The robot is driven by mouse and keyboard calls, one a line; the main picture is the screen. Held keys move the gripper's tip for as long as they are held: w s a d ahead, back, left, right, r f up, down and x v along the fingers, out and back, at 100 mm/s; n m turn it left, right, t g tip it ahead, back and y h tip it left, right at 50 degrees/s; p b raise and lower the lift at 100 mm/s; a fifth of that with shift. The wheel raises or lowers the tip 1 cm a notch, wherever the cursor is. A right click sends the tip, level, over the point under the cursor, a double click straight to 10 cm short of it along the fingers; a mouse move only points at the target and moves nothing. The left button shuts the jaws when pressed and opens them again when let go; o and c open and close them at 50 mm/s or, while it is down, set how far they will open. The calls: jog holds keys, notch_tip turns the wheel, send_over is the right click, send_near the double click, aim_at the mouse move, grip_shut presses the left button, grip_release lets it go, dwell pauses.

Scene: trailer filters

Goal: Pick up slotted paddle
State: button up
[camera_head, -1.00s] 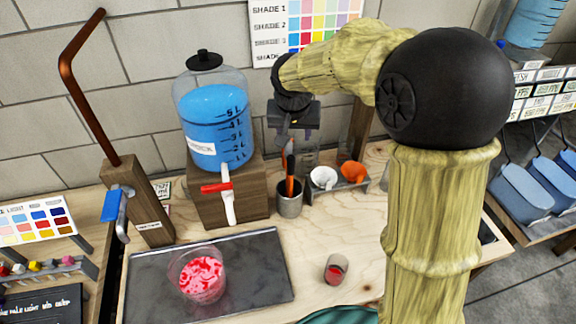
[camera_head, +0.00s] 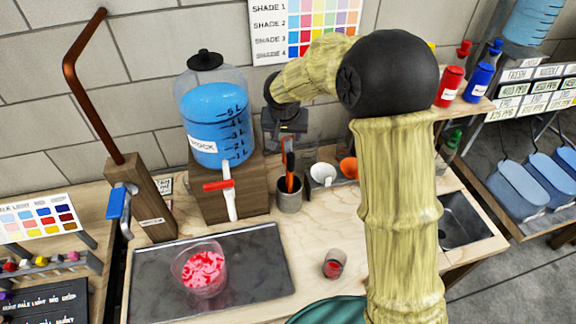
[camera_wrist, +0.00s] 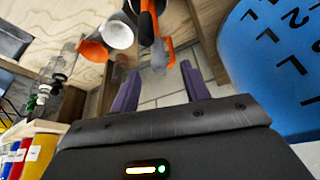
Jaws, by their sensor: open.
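A metal cup (camera_head: 289,198) stands on the bench right of the jug block, holding upright tools with orange and dark handles (camera_head: 290,170). I cannot tell which one is the slotted paddle, as their lower ends are hidden in the cup. My gripper (camera_head: 284,140) is above the cup, close to the handle tops. In the wrist view my gripper (camera_wrist: 160,88) is open, its two purple-grey fingers apart. A grey tool end (camera_wrist: 158,55) and an orange one (camera_wrist: 170,48) show just beyond the gap between them. I see no contact.
The blue jug (camera_head: 216,125) on its wooden block stands close left of my gripper. White (camera_head: 322,175) and orange (camera_head: 348,168) cups stand right of the metal cup. A beaker of pink liquid (camera_head: 203,270) and a small glass (camera_head: 334,264) are in front.

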aim_at(287, 142)
jog(key=p+x, duration=0.1)
jog(key=x, duration=0.4)
jog(key=shift+p+x, duration=1.25)
jog(key=shift+x, duration=1.3)
jog(key=shift+d, duration=0.15)
jog(key=shift+c, duration=0.3)
jog(key=shift+r, duration=0.1)
grip_shut()
